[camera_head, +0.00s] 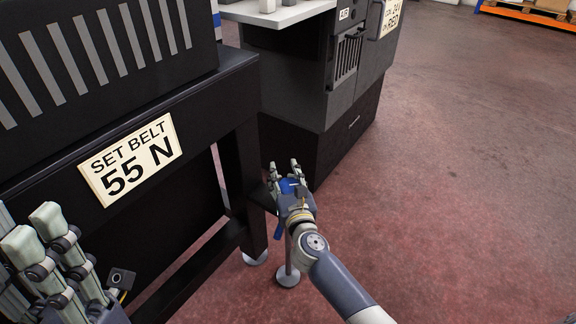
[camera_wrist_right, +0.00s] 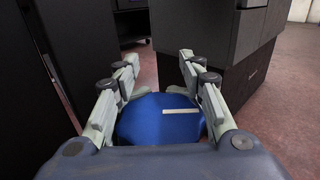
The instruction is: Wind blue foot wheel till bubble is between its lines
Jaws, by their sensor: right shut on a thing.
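The blue foot wheel (camera_wrist_right: 160,119) sits between the fingers of my right gripper in the right wrist view, with a pale line on its top. A little of its blue (camera_head: 288,185) shows in the head view, beside the black table frame. My right gripper (camera_head: 285,170) is shut on the wheel; its fingers also show in the wrist view (camera_wrist_right: 163,85), one on each side. My left gripper (camera_head: 66,246) is at the lower left of the head view, partly cut off, apart from the wheel. I see no bubble or its lines in either view.
A black table frame (camera_head: 240,150) stands left of the wheel, bearing a sign (camera_head: 130,160) reading "SET BELT 55 N". Round foot pads (camera_head: 288,277) rest on the red floor. A dark cabinet (camera_head: 325,130) stands behind. The floor at right (camera_head: 470,180) is clear.

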